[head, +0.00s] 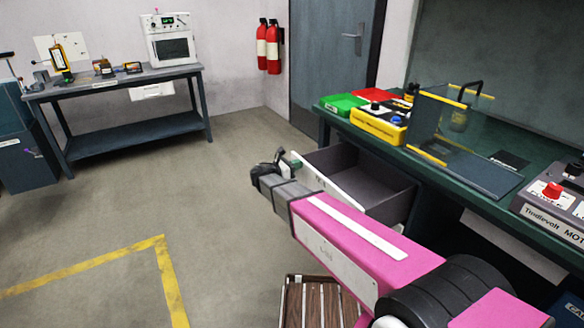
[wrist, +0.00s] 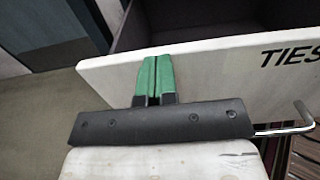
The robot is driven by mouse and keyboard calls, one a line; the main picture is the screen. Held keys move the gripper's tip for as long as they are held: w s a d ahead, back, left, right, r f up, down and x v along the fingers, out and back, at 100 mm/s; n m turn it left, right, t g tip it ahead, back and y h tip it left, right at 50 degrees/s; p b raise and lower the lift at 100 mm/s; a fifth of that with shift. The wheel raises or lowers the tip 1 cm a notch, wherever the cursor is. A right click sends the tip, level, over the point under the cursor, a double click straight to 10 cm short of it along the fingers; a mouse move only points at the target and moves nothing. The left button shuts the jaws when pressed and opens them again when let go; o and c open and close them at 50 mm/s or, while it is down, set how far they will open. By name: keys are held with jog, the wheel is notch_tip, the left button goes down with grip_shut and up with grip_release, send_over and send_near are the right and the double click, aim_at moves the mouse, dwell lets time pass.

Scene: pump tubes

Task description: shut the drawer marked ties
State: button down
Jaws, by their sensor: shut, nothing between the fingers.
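The drawer marked ties stands pulled out under the green workbench. In the head view its dark inside (head: 372,185) looks empty, and part of its white front is hidden behind my arm. In the wrist view the white drawer front (wrist: 215,65) bears the black word "TIES", with a metal handle (wrist: 290,127) at the lower right. My gripper (wrist: 155,62) has green fingers closed together, with nothing between them. The fingertips are at the left part of the front, near its top edge; I cannot tell whether they touch it. My gripper also shows in the head view (head: 292,158).
A slatted wooden thing (head: 312,302) stands below my arm. The floor to the left is clear.

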jog(key=x, duration=2.4)
jog(key=shift+a, duration=0.1)
